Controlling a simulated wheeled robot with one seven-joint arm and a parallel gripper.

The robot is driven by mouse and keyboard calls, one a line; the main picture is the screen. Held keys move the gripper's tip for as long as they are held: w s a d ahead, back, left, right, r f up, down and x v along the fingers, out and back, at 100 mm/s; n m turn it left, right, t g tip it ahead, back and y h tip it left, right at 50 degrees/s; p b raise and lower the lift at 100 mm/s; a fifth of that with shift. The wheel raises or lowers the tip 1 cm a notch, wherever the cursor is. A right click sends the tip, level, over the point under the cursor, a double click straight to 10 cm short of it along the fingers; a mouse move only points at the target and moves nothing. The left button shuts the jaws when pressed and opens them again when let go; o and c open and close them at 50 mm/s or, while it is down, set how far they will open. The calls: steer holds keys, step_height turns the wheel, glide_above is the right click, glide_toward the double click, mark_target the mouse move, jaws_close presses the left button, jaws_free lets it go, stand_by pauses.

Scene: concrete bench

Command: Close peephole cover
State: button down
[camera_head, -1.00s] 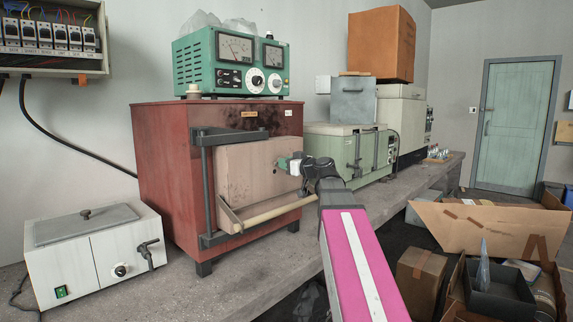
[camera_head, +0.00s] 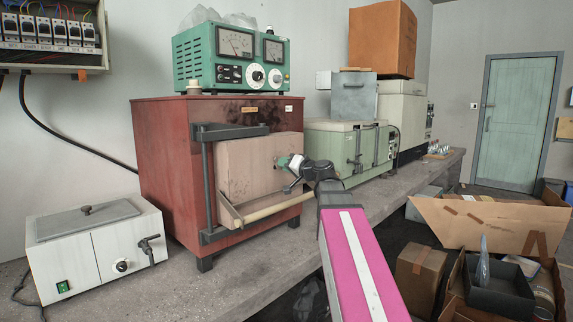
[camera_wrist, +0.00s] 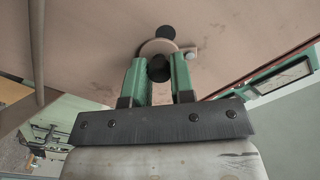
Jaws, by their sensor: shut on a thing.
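The red furnace (camera_head: 165,150) stands on the bench with its pale block door (camera_head: 240,170) shut at the front. My gripper (camera_head: 288,162) is at the right part of the door, and the arm hides some of that area. In the wrist view, my gripper's green fingers (camera_wrist: 158,72) are shut on the black knob (camera_wrist: 159,68) of the peephole cover. The peephole cover (camera_wrist: 152,47) is a small tan disc on the door face. A dark round peephole (camera_wrist: 164,33) shows just beyond the disc's edge, at least partly uncovered. A small pale round peg (camera_wrist: 190,55) sits beside the disc.
A long pale handle bar (camera_head: 262,210) juts out below the door. A green meter box (camera_head: 195,65) sits on the furnace. A white water bath (camera_head: 75,255) stands at left, a green box oven (camera_head: 330,140) at right. Cardboard boxes (camera_head: 490,222) lie at lower right.

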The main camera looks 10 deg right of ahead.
steer(key=shift+s+a+f+m, duration=0.2)
steer(key=shift+a+m, duration=0.1)
steer(key=shift+m, duration=1.3)
steer(key=shift+s+a+f+m, duration=0.2)
steer(key=shift+s+a+m, duration=0.05)
steer(key=shift+m, duration=1.35)
steer(key=shift+s+a+f+m, duration=0.2)
steer(key=shift+a+m, duration=0.1)
steer(key=shift+m, duration=1.3)
steer(key=c, duration=1)
jaws_free()
steer(key=shift+s, duration=0.1)
steer(key=v, duration=1)
steer(key=shift+s+d, duration=0.2)
steer(key=shift+s, duration=0.05)
